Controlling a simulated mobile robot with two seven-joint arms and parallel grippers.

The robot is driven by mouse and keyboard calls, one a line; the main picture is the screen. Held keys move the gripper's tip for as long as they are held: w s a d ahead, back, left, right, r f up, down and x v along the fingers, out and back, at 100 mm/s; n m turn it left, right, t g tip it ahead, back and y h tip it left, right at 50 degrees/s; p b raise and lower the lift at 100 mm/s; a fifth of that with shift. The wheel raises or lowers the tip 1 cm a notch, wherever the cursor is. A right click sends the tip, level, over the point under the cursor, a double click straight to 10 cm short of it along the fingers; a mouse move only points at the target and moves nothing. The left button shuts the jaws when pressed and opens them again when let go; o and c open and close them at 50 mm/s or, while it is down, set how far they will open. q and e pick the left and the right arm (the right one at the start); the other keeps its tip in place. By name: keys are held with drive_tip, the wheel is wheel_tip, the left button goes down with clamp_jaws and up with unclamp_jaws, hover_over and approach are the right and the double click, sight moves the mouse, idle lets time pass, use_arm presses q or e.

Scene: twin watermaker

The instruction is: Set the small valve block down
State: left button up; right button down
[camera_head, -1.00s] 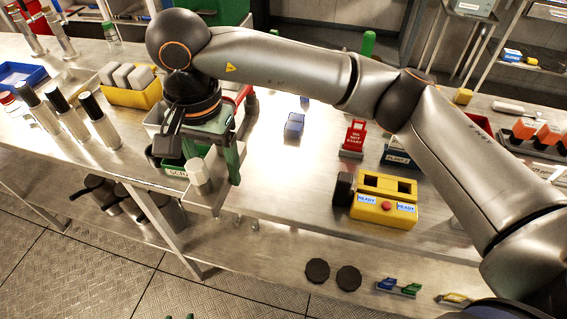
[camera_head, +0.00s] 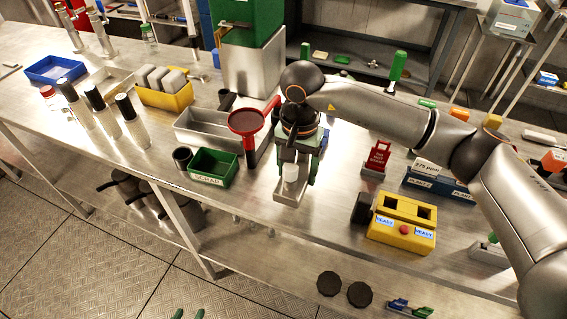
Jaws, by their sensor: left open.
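The small valve block (camera_head: 290,196) looks like a steel piece with a white cylinder on top. It hangs below my right gripper (camera_head: 297,180), whose arm reaches in from the right. Green fingers stand on either side of the white part, and the block has travelled with them. It is over the front part of the bench, right of the green bin; I cannot tell whether its underside touches the bench.
A yellow control box (camera_head: 402,221) and a red tag stand (camera_head: 377,158) are on the right. The bench's front edge is close.

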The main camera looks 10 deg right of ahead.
sight(301, 179)
drive_tip(key=shift+w+d+f, duration=0.2)
drive_tip(key=shift+d+f, duration=0.05)
drive_tip(key=f, duration=0.1)
drive_tip(key=f+p, duration=0.1)
drive_tip(key=shift+w+d+f, duration=0.1)
drive_tip(key=shift+d+f, duration=0.25)
drive_tip(key=shift+f, duration=0.55)
drive_tip(key=shift+f, duration=0.15)
unclamp_jaws()
drive_tip(key=shift+f, duration=0.15)
